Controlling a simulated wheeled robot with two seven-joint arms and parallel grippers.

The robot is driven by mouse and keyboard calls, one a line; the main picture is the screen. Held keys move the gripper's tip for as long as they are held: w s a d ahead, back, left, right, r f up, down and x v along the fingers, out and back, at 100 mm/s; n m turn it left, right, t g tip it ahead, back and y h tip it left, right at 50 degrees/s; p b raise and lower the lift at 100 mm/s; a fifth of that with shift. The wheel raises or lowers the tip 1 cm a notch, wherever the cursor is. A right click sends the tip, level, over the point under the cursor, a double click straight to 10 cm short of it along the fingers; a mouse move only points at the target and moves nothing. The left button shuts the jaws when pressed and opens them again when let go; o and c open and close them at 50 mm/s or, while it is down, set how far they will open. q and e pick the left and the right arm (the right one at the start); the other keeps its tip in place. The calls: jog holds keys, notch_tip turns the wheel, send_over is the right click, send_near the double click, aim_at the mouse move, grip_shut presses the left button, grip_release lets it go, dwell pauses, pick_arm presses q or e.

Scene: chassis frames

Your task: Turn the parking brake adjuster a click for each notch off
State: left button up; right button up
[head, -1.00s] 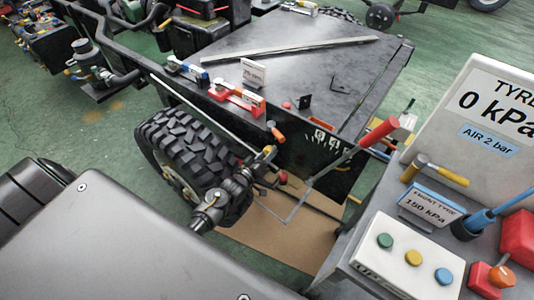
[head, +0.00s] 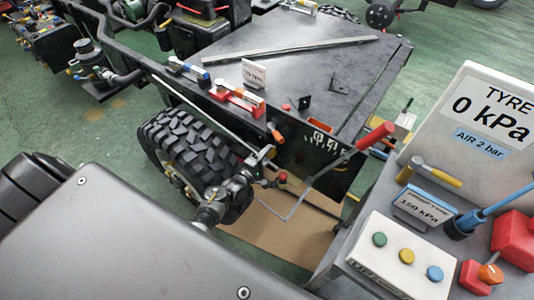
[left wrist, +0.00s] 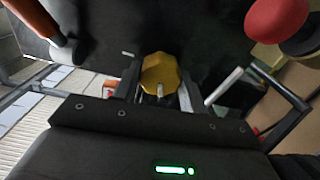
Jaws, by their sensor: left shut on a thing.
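The yellow faceted adjuster knob (left wrist: 160,72) sits between the two fingers of my left gripper (left wrist: 158,95) in the left wrist view. My left gripper (head: 262,160) is shut on it at the near side of the dark chassis (head: 330,75). In the head view the gripper hides the knob. An orange-handled lever (head: 275,132) stands just above the gripper; its orange handle also shows at upper left in the left wrist view (left wrist: 28,14). White marks (head: 325,141) on the chassis side are too small to read. My right gripper is not in view.
A tyre (head: 190,155) is left of the gripper. A bench with a button box (head: 400,262) and a tyre gauge display (head: 480,115) stands at right.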

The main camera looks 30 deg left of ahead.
pick_arm(q)
jog(key=shift+a+n, duration=0.1)
jog(key=shift+n, duration=1)
jog(key=o, duration=1)
jog(key=s, duration=0.3)
jog(key=s+a, duration=0.1)
jog(key=s, duration=0.6)
jog(key=shift+s+a, duration=0.25)
jog(key=shift+s, duration=0.15)
